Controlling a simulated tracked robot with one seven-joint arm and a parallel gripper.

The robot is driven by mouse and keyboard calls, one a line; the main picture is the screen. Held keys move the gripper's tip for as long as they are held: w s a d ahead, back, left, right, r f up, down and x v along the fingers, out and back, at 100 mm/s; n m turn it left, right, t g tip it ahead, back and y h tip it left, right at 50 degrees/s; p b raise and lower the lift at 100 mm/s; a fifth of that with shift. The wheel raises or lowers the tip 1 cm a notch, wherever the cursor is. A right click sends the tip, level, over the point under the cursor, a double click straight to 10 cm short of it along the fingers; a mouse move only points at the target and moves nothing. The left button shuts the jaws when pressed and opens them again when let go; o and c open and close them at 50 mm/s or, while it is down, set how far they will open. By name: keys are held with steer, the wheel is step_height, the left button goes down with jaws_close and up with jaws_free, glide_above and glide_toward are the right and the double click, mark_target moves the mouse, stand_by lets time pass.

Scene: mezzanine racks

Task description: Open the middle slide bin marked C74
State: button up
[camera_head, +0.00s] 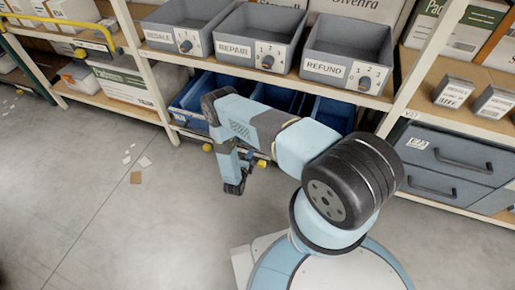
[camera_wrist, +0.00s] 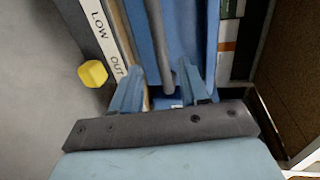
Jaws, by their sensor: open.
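Blue slide bins stand on the low shelf in the head view, with the left one (camera_head: 188,97) most visible. The middle bin (camera_head: 275,98) is partly hidden by my arm, and I cannot read a C74 mark. In the wrist view my gripper (camera_wrist: 167,90) is open, its two light-blue fingers on either side of a grey bar-like handle (camera_wrist: 160,45) in front of blue bin surfaces (camera_wrist: 140,30). I cannot tell whether the fingers touch the bar. In the head view my fingertips are hard to make out.
The shelf edge carries a LOW OUT label (camera_wrist: 108,40) beside a yellow knob (camera_wrist: 93,73). Grey bins marked REPAIR (camera_head: 240,48) and REFUND (camera_head: 330,70) sit above. Grey drawers (camera_head: 450,160) stand at right. Paper scraps (camera_head: 137,177) lie on otherwise open floor at left.

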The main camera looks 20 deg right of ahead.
steer(key=x, duration=0.8)
steer(key=shift+w, duration=0.1)
jaws_close()
stand_by(0.4)
